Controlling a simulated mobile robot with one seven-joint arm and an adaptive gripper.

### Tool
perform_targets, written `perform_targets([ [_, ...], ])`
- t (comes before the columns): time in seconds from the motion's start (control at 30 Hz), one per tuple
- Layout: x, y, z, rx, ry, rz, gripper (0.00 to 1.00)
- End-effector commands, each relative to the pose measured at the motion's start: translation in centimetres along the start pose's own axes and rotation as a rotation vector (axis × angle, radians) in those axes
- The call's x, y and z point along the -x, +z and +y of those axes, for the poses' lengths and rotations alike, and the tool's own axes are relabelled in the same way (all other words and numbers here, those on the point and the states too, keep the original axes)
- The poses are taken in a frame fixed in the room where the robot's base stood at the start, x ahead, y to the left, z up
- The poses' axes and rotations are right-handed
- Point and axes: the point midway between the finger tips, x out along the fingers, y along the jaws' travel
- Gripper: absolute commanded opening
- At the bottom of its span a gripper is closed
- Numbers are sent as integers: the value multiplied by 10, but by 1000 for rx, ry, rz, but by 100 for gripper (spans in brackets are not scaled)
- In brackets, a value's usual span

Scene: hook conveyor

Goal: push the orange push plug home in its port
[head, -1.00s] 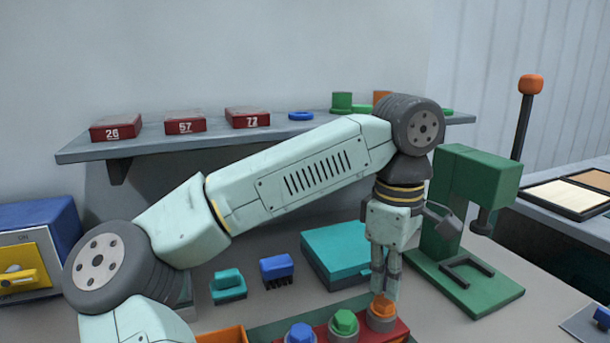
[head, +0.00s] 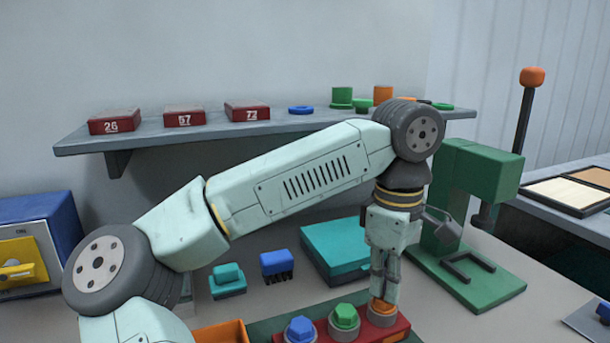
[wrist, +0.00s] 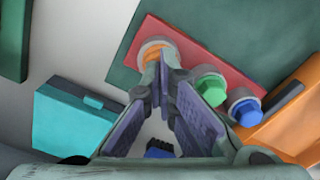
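The orange push plug (head: 381,307) sits in the rightmost port of a red block (head: 397,329), in a pale grey collar, with only a low orange top showing. In the wrist view the orange plug (wrist: 152,52) is partly covered by the fingertips. My gripper (head: 383,298) points straight down over it, with its fingertips close together at the plug's top. The wrist view shows the tips of my gripper (wrist: 162,78) side by side with nothing between them. They seem to touch the plug, but the exact contact is hidden.
A green plug (head: 344,317) and a blue plug (head: 300,329) stand beside it on the red block. An orange bin (head: 222,334) is at left. A teal case (head: 338,250) lies behind my gripper, and a green press (head: 470,220) stands close at right.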

Motion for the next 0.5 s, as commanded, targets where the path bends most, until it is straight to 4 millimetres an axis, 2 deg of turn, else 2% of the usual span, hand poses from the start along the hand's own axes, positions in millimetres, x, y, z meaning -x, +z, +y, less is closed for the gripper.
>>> perform_targets([
  [0.27, 0, 0, 0, 0, -2, 0, 0],
  [0.5, 16, 0, 0, 0, -2, 0, 0],
])
